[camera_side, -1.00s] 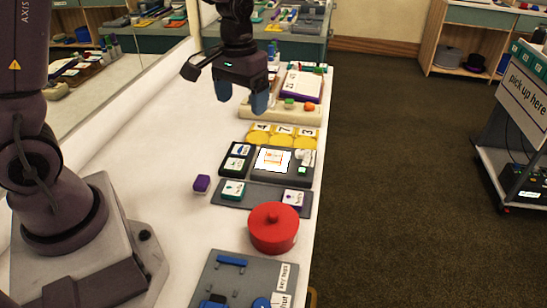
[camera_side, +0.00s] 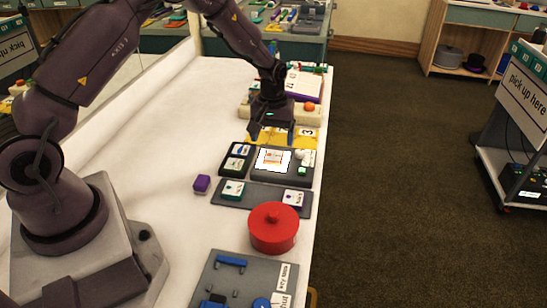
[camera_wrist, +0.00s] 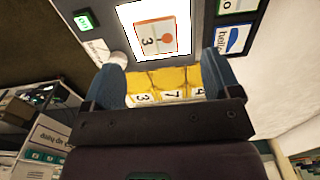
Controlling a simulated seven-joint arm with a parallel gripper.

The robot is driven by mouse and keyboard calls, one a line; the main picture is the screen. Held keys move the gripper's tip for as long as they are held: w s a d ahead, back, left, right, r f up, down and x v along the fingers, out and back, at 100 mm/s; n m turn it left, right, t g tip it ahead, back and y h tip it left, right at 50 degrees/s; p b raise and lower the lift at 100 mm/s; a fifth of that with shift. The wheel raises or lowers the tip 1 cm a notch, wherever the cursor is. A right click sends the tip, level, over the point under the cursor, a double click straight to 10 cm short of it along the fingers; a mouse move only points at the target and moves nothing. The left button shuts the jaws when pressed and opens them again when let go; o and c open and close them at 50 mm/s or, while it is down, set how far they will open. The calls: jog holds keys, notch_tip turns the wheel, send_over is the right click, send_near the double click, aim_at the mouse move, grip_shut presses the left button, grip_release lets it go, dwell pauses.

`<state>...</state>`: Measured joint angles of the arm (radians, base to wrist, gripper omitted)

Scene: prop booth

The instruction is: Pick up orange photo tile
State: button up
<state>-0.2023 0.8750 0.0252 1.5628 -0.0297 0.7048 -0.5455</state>
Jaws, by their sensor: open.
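The orange photo tile (camera_wrist: 158,38) lies on a bright white lit panel (camera_wrist: 126,18) set in a grey block, in the wrist view. It has an orange frame, a picture and a 3. In the side view the tile (camera_side: 273,157) is small and washed out by the glow of the panel. My gripper (camera_side: 271,139) points down just behind the panel, above the yellow number pieces (camera_side: 308,143). In the wrist view my gripper (camera_wrist: 161,75) has its blue fingers spread with nothing held between them, and the tile is beyond the fingertips, not between them.
A small white round-topped object (camera_side: 301,154) and a green-lit block (camera_side: 302,170) stand right of the panel. A dark tray with cards (camera_side: 226,167) is at its left. The left tabletop is clear.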

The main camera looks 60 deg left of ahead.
aim_at(273, 155)
jog(key=shift+d+f, duration=0.1)
jog(key=shift+f, duration=2.6)
jog(key=c, duration=1.1)
